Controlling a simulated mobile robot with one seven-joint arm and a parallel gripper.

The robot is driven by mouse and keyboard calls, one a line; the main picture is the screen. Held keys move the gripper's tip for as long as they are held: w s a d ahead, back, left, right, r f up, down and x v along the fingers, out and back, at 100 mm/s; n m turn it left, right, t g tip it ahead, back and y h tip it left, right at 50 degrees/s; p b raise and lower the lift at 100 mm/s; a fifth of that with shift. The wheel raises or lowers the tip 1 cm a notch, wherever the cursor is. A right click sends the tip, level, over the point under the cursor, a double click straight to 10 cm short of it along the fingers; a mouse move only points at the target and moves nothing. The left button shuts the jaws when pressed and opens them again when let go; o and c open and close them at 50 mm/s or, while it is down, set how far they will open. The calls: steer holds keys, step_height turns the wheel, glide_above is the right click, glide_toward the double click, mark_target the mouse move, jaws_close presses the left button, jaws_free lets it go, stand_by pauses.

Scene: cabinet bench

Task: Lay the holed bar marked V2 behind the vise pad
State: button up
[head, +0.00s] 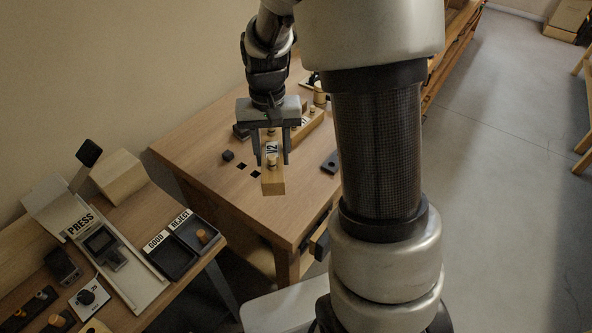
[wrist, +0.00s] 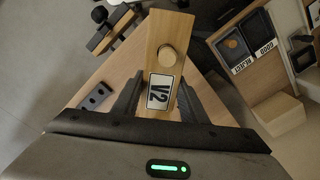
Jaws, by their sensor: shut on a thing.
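The wooden bar marked V2 (head: 273,180) is between the fingers of my gripper (head: 273,158), above the wooden bench. In the wrist view the bar (wrist: 167,28) runs away from the gripper, with its white V2 label facing the camera and a round wooden peg on its face. My gripper (wrist: 157,92) is shut on the bar, one dark finger on each side. A fixture of wood and dark metal (head: 320,242) sits at the bench's front edge; it also shows in the wrist view (wrist: 108,32). I cannot tell which part is the vise pad.
Another labelled wooden bar (head: 309,126) lies behind my gripper. A dark holed plate (head: 330,161) lies on the right of the bench (head: 205,135). A small dark block (head: 228,155) and two square holes are left of the gripper. The press (head: 100,245) and GOOD/REJECT trays stand on a separate table.

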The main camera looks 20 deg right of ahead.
steer(key=f+m, duration=0.1)
steer(key=m, duration=0.2)
steer(key=d+f+m+b, duration=0.1)
steer(key=m, duration=0.2)
steer(key=w+d+f+m+b, duration=0.1)
steer(key=f+m, duration=0.1)
steer(key=m, duration=0.2)
steer(key=shift+d+f, duration=0.1)
steer(key=shift+d, duration=0.15)
steer(key=d+f+m+b, duration=0.3)
steer(key=d+f+m, duration=0.1)
steer(key=m, duration=0.8)
steer(key=m+b, duration=0.4)
glide_above(299, 200)
step_height(299, 200, down, 6)
steer(key=shift+f+b, duration=0.6)
steer(key=shift+f, duration=0.25)
steer(key=shift+f, duration=1.75)
stand_by(1.7)
steer(key=o, duration=1.5)
